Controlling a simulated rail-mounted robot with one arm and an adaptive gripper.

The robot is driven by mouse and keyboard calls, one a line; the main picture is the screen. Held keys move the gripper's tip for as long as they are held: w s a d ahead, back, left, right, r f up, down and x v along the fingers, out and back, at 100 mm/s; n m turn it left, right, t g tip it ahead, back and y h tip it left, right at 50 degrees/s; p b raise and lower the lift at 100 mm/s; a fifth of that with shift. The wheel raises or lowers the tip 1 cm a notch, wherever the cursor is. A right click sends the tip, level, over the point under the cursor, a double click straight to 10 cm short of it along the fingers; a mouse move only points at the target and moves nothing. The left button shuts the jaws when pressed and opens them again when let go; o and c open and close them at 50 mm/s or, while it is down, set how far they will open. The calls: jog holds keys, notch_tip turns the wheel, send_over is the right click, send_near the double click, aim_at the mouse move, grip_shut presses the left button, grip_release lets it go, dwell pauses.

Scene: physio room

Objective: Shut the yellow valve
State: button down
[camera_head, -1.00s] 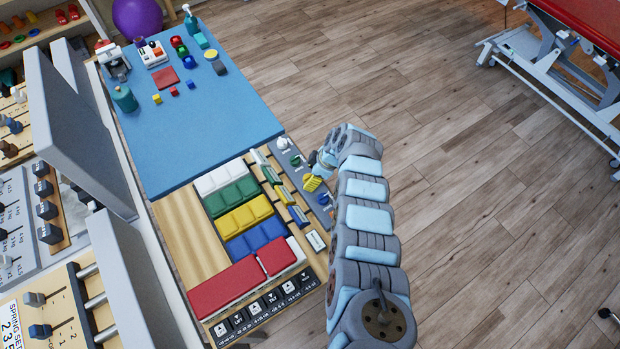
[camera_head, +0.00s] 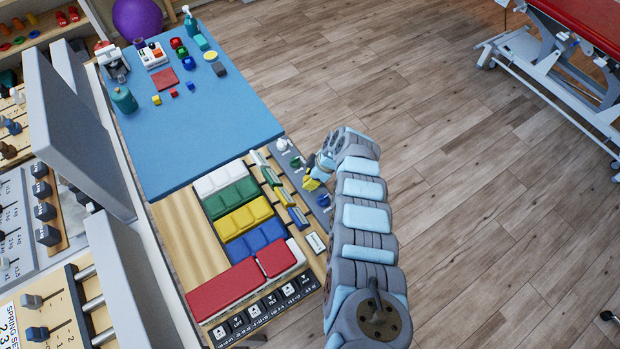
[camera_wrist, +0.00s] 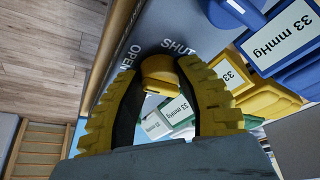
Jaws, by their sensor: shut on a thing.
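The yellow valve (camera_wrist: 160,80) is a small rounded knob on a grey panel strip, with the words OPEN and SHUT printed beside it. My gripper (camera_wrist: 163,72) has thick, ridged yellow fingers. In the wrist view they are closed in on the knob from both sides, and the knob sits between their tips. Which word the knob points to is hard to tell. In the head view my gripper (camera_head: 312,183) is at the panel's right strip, and its fingers and wrist cover most of the valve.
A white valve (camera_head: 283,145) and a green valve (camera_head: 295,161) stand behind on the same strip, a blue valve (camera_head: 323,199) in front. Tilted coloured blocks with labels (camera_head: 285,195) line the strip's left side. A blue mat (camera_head: 195,125) lies beyond. Open floor is right.

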jog(key=shift+s+m+t+p, duration=0.1)
jog(key=shift+m+t+p, duration=0.3)
jog(key=shift+m+p, duration=0.65)
jog(key=shift+s+a+m+t+h+p, duration=0.1)
jog(key=shift+m+t+h+p, duration=0.55)
jog(key=shift+m, duration=0.8)
jog(key=m+h+p, duration=0.1)
jog(key=m, duration=0.3)
jog(key=shift+a+t+p, duration=0.1)
jog(key=shift+t+p, duration=0.2)
jog(key=shift+t, duration=0.05)
jog(key=m, duration=0.2)
jog(key=m+h, duration=0.1)
jog(key=m, duration=0.1)
jog(key=shift+f+m+t+h, duration=0.1)
jog(key=shift+m+t+h, duration=0.15)
jog(key=shift+m+t, duration=0.15)
jog(key=m+h+b, duration=0.1)
jog(key=m, duration=0.1)
jog(key=shift+a+f+m, duration=0.1)
jog(key=shift+m, duration=0.3)
jog(key=shift+m+h+b, duration=0.3)
jog(key=shift+m+b, duration=0.15)
jog(key=shift+m, duration=0.15)
